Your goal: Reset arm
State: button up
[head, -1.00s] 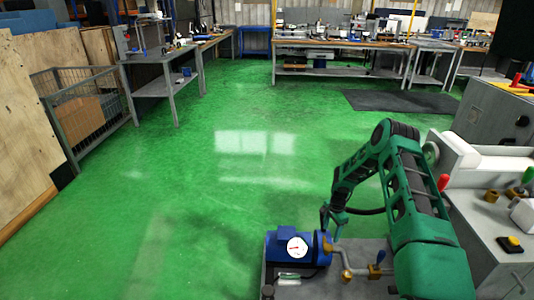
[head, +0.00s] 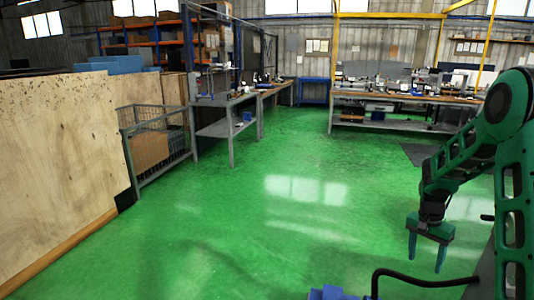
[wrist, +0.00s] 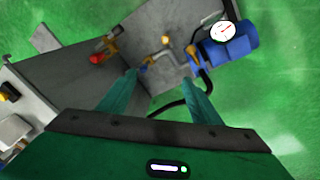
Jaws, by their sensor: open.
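My green arm is at the right of the head view, bent with the hand hanging down. My gripper (head: 427,258) is open, with two teal fingers pointing down and nothing between them. In the wrist view my gripper (wrist: 160,85) shows its two fingers apart and empty. Beyond the fingers, below, is a blue motor pump (wrist: 232,48) with a round white gauge (wrist: 222,31). Only a blue top part of that pump (head: 328,293) shows at the bottom edge of the head view.
A black hose (head: 420,281) curves near the gripper. The wrist view shows a grey machine surface (wrist: 60,80) with a red-handled valve (wrist: 98,58). A wire cage (head: 155,150), plywood panels (head: 60,150) and workbenches (head: 400,95) stand around clear green floor.

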jog(key=s+a+r+n, duration=0.1)
jog(key=s+a+r, duration=0.1)
jog(key=s+r, duration=0.75)
jog(key=s+a+r+n, duration=0.1)
jog(key=s+a+r, duration=0.1)
jog(key=s, duration=0.6)
jog(key=s+a+r+n+y, duration=0.1)
jog(key=s+a+r, duration=0.2)
jog(key=s, duration=0.6)
jog(key=s+a+r+n+y, duration=0.1)
jog(key=s+a+r, duration=0.1)
jog(key=s, duration=0.6)
jog(key=shift+s+a+r+n+t, duration=0.3)
jog(key=shift+a+r+n, duration=0.1)
jog(key=shift+a, duration=0.3)
